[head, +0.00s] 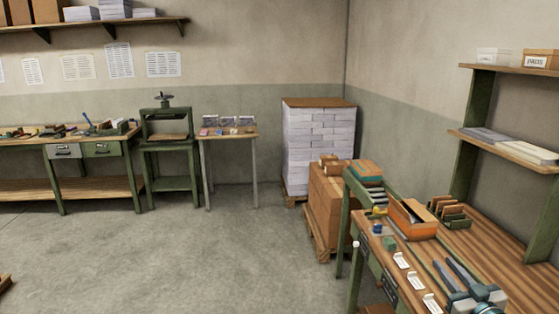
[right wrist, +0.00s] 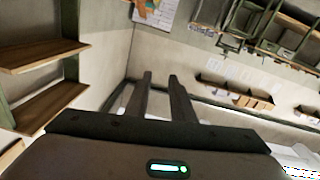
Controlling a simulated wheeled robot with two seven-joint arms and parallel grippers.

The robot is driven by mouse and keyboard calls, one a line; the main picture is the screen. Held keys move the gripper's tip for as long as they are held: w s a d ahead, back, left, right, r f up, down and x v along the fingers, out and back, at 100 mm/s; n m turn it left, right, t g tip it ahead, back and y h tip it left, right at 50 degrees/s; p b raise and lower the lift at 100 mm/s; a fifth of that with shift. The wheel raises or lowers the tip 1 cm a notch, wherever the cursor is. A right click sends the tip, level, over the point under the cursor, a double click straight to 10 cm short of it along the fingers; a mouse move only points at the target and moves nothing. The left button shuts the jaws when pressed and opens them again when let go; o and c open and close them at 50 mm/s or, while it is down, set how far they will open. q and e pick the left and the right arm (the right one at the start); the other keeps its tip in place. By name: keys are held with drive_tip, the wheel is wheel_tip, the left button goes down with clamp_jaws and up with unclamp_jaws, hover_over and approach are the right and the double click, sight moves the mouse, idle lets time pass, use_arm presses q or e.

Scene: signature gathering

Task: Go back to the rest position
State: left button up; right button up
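My right gripper (head: 443,261) shows at the lower right of the head view, above the wooden workbench (head: 490,226). Its two dark fingers point up and to the left in the picture. In the right wrist view the fingers of my right gripper (right wrist: 160,75) stand apart with a clear gap and nothing between them. The wrist view is tilted and shows walls and shelves beyond the fingers. My left gripper is in neither view.
The bench holds an orange-sided box (head: 412,218), a small wooden rack (head: 449,211) and white cards. Brown cartons (head: 331,207) and a pallet of paper stacks (head: 318,145) stand behind it. Wall shelves (head: 513,147) are at the right. The concrete floor (head: 200,260) is open.

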drive_tip(key=w+a+r+m+t+h, duration=0.1)
drive_tip(key=w+a+r+m, duration=0.25)
drive_tip(key=w, duration=0.55)
drive_tip(key=w+a+r+m+h, duration=0.15)
drive_tip(key=w+a, duration=0.25)
drive_tip(key=w, duration=0.4)
drive_tip(key=s+a+f+n+g+b, duration=0.15)
drive_tip(key=s+f, duration=0.45)
drive_tip(key=f, duration=1)
drive_tip(key=s+a+f+n+g+b, duration=0.1)
drive_tip(key=s+f+n+g, duration=0.3)
drive_tip(key=f, duration=1.2)
drive_tip(key=s+a+f+g+b, duration=0.15)
drive_tip(key=s+f, duration=0.55)
drive_tip(key=f, duration=0.9)
drive_tip(key=s+a+f+g+y+b, duration=0.1)
drive_tip(key=s+a+f+g+b, duration=0.2)
drive_tip(key=s+f, duration=1.35)
drive_tip(key=s+a+f+g+b, duration=0.1)
drive_tip(key=s+a+f+g, duration=0.25)
drive_tip(key=s+f, duration=1.25)
drive_tip(key=s+a+f+g+b, duration=0.1)
drive_tip(key=s+a+f+g, duration=0.1)
drive_tip(key=s, duration=1.3)
drive_tip(key=s+a+f+g+b, duration=0.1)
drive_tip(key=s+f+g, duration=0.1)
drive_tip(key=s, duration=1.3)
drive_tip(key=shift+s+a+f+g, duration=0.35)
drive_tip(key=shift+a+f, duration=0.05)
drive_tip(key=shift+f, duration=0.25)
